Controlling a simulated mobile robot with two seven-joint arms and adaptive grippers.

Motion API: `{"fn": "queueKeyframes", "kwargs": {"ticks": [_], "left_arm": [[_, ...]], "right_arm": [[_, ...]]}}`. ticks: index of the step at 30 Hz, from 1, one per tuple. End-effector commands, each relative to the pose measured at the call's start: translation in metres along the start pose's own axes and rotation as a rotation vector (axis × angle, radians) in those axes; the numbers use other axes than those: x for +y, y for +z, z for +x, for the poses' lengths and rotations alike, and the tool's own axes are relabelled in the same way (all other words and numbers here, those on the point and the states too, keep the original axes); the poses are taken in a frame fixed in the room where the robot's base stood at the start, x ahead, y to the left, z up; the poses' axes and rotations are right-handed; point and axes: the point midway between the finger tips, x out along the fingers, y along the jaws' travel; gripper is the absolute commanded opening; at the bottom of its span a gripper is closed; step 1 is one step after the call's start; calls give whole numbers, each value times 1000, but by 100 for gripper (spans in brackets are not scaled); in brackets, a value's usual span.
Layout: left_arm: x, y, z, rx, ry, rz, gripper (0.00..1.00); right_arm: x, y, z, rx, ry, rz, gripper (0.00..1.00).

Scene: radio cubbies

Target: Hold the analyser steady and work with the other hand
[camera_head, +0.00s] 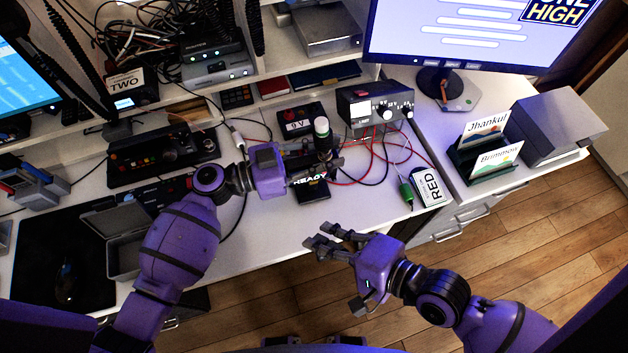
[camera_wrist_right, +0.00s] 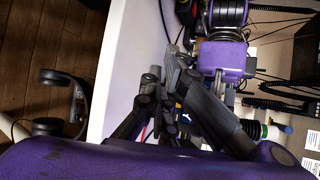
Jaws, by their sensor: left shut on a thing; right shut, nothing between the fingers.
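A small dark device with a lit READY display (camera_head: 311,190), which I take for the analyser, is at the desk's front. My left gripper (camera_head: 328,168) is shut at this device, its fingers hiding part of it. A dark upright piece with a white and green top (camera_head: 321,128) stands just behind the fingers; its green and white end also shows in the right wrist view (camera_wrist_right: 254,130). My right gripper (camera_head: 318,241) is shut and empty in front of the desk edge, apart from the device. Its fingers (camera_wrist_right: 163,68) show close up in the right wrist view.
A grey meter box (camera_head: 375,104) with red and black leads stands behind right. A 9 V box (camera_head: 298,121) sits behind. A grey open case (camera_head: 122,250) is left. Bare desk lies right of the device.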

Motion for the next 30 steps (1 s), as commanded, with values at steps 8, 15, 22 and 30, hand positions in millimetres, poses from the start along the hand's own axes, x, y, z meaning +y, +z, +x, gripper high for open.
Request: {"fn": "queueKeyframes", "kwargs": {"ticks": [8, 15, 22, 30], "left_arm": [[1, 7, -2, -11, -1, -9, 0], [1, 7, -2, -11, -1, -9, 0], [1, 7, -2, -11, -1, -9, 0], [1, 7, -2, -11, -1, -9, 0]], "right_arm": [[-20, -20, 28, 0, -3, -2, 0], [-34, -34, 47, 1, -1, 2, 0], [-39, -40, 54, 1, 0, 2, 0], [-39, -40, 55, 1, 0, 2, 0]]}}
